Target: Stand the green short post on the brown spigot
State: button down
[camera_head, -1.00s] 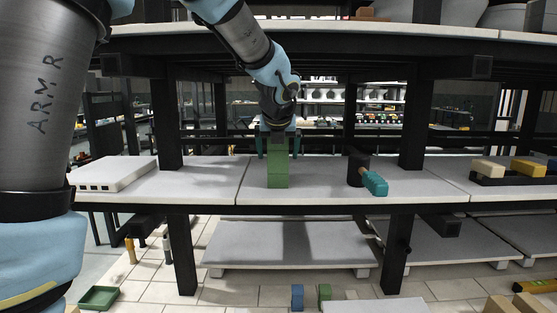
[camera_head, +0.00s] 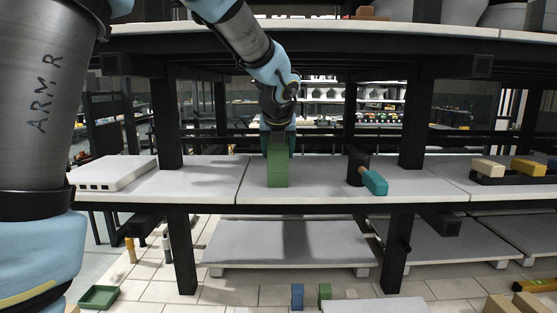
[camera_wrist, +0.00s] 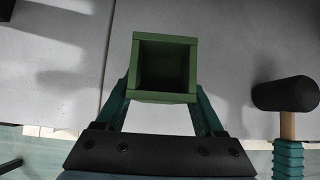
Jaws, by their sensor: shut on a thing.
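The green post (camera_head: 277,170) is a hollow, square-sided piece standing upright on the middle shelf slab. In the wrist view its open top (camera_wrist: 165,65) faces the camera. My gripper (camera_head: 277,150) reaches down from above and is shut on the post, a teal finger on either side. The post's foot appears to rest on the slab. I cannot make out a brown spigot for certain in either view. Another small green piece (camera_head: 324,295) stands low at the bottom of the head view, beside a blue one (camera_head: 297,297).
A mallet with a black head (camera_head: 357,168) and teal handle (camera_head: 375,183) lies right of the post. A white slotted slab (camera_head: 115,173) lies left. A dark tray (camera_head: 515,180) holds tan and yellow blocks. Black uprights and the upper shelf (camera_head: 320,30) frame the space.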

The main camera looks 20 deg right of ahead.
jog(key=shift+r+p, duration=0.5)
jog(key=shift+r, duration=0.1)
dwell(0.6)
jog(key=shift+r+p, duration=1.65)
jog(key=shift+p, duration=0.35)
